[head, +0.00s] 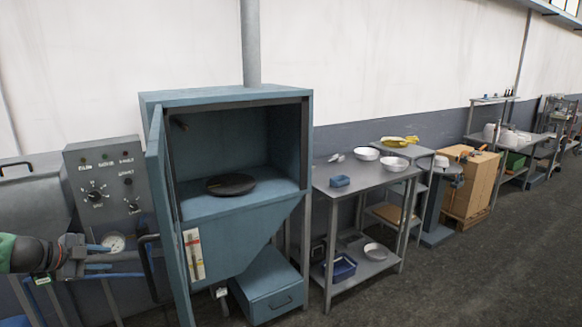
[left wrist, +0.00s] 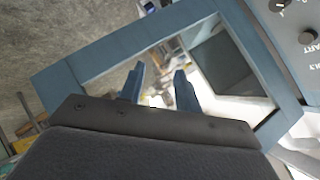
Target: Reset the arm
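My left gripper (head: 106,258) is at the lower left of the head view, left of the open cabinet door. Its two blue fingers stand apart with nothing between them, as the left wrist view (left wrist: 159,72) also shows. My right gripper is in neither view. A dark round pan (head: 231,184) lies on the floor of the blue cabinet (head: 225,98). The cabinet door (head: 161,170) is swung open toward me. In the left wrist view the blue-framed door (left wrist: 110,52) with its window lies beyond the fingers.
A grey control panel (head: 107,190) with knobs stands behind my left gripper. A blue drawer box (head: 268,287) is below the cabinet. A metal table (head: 340,197) with bowls stands to the right. The floor (head: 470,260) at the right front is clear.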

